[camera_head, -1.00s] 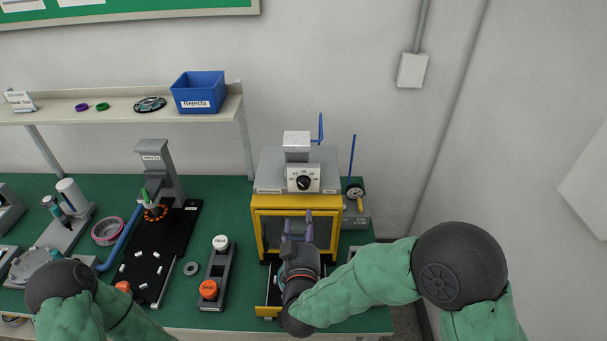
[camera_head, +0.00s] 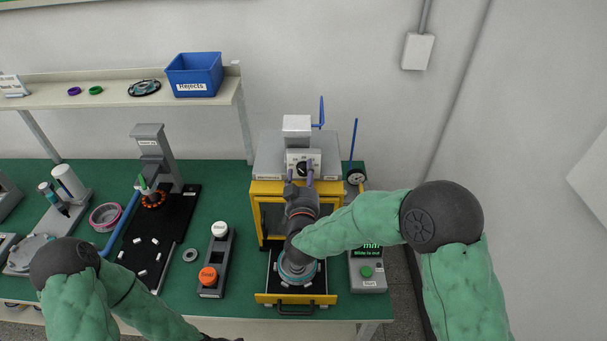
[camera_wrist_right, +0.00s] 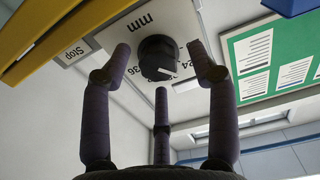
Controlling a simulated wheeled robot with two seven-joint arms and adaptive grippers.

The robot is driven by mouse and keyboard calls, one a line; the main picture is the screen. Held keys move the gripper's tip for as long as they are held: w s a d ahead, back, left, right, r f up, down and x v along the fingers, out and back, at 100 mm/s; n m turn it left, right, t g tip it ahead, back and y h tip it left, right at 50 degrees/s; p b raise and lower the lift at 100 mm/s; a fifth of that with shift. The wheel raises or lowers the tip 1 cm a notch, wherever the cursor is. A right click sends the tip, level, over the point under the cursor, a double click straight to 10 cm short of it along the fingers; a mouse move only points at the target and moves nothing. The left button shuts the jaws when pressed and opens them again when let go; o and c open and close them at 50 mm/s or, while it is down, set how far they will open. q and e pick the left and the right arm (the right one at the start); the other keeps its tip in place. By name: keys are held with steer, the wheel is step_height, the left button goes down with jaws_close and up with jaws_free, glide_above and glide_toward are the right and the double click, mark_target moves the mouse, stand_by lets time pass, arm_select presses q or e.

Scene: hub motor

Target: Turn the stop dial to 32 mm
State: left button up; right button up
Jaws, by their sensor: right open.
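The stop dial (camera_head: 302,168) is a black round knob on a white plate at the top front of the yellow-framed press. In the right wrist view, the dial (camera_wrist_right: 158,57) has a white mark pointing roughly between the printed 36 and 24. I cannot read its exact value. My right gripper (camera_head: 300,174) is open, its fingers pointing up at the plate. In the wrist view its fingertips (camera_wrist_right: 163,65) stand left, right and below the dial, apparently apart from it. My left arm enters at the lower left; its gripper is out of view.
Below the dial, an open drawer (camera_head: 266,299) holds a round teal-rimmed part (camera_head: 297,272). A display unit (camera_head: 366,256) with green text including "Slide is out" stands right of it. A holder with white and orange buttons (camera_head: 229,262) is to the left. Blue lever rods rise behind.

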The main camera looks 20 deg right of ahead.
steer(key=shift+w+d, duration=0.15)
steer(key=shift+w, duration=0.25)
steer(key=c, duration=1.1)
steer(key=shift+r, duration=0.1)
steer(key=shift+c, duration=0.2)
